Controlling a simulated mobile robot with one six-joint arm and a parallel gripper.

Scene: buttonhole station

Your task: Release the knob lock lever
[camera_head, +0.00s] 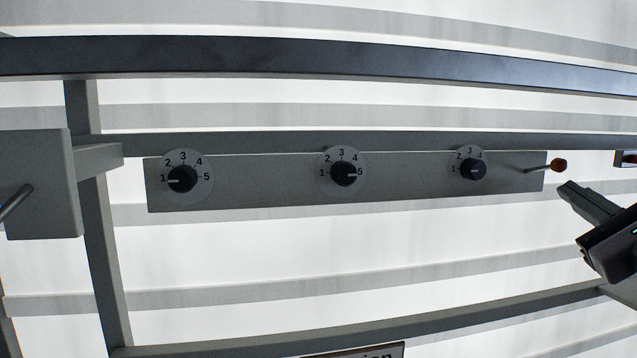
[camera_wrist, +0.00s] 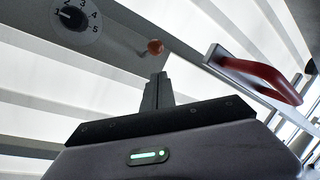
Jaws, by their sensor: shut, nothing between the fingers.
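The lever is a thin rod ending in a red-brown ball (camera_head: 559,165), sticking out at the right end of the grey knob panel (camera_head: 260,185). In the wrist view the ball (camera_wrist: 155,46) is just beyond my fingertips, with a visible gap. My gripper (camera_head: 567,190) is shut and empty, below and right of the ball in the head view. Its closed fingers (camera_wrist: 159,78) point toward the ball in the wrist view. Three black dials sit on the panel: left (camera_head: 182,179), middle (camera_head: 344,173) and right (camera_head: 473,169). The left one's mark points to 1, the middle one's to 5.
A red curved handle (camera_wrist: 262,80) on a metal bracket stands right of my fingers in the wrist view. A dark rail (camera_head: 300,58) crosses above the panel. A grey box (camera_head: 45,190) is at far left. Space below the panel looks open.

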